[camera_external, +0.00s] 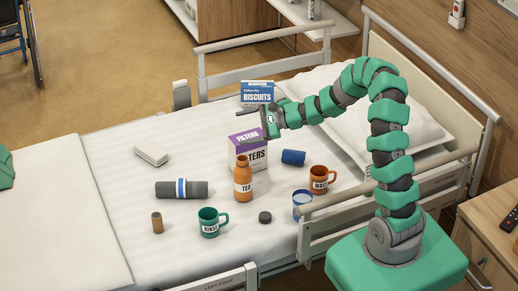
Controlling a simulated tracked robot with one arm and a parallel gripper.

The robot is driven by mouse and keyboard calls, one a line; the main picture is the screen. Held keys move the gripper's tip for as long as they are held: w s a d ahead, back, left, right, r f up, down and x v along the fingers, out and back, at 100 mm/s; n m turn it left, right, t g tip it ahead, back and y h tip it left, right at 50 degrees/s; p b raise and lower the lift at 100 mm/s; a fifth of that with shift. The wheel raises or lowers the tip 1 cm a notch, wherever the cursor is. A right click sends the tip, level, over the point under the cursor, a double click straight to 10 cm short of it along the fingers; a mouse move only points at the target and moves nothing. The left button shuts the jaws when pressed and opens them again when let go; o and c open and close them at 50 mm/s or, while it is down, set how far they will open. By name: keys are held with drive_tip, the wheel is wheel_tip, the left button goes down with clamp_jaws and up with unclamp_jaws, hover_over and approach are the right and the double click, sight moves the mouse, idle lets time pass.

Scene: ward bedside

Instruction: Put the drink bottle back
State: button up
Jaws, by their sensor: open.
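An orange bottle (243,184) with a white label stands upright on the bed sheet, in front of a purple and white filters box (253,151). Its top is open, and a small dark round cap or lid (265,217) lies on the sheet to its right. My gripper (266,121) is open above and behind the bottle, close over the top right of the filters box. It holds nothing that I can see. Whether it touches the box I cannot tell.
A green mug (209,222), an orange mug (319,180) and a blue cup (302,204) stand near the bottle. A blue roll (293,157), grey roll (181,189), brown tube (157,222), white block (151,155) and biscuits box (257,93) are on the bed. The bed rail (385,185) borders the right side.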

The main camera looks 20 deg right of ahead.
drive_tip(key=s+d+r+n+t+h, duration=0.3)
drive_tip(key=s+d+r+n+h, duration=0.1)
drive_tip(key=r, duration=1.4)
drive_tip(key=s+d+r+n+t+h, duration=0.2)
drive_tip(key=d+r, duration=0.7)
drive_tip(key=r, duration=0.9)
drive_tip(key=s+d+r+n+t+h, duration=0.3)
drive_tip(key=s+d+r+n+h, duration=0.3)
drive_tip(key=r, duration=1.1)
drive_tip(key=s+d+n, duration=0.1)
drive_tip(key=s+n, duration=0.1)
drive_tip(key=n, duration=0.1)
drive_tip(key=shift+s+d+r+n+t+h, duration=0.25)
drive_tip(key=shift+s+r+n+t+h, duration=0.05)
drive_tip(key=shift+s+r+n+h, duration=0.1)
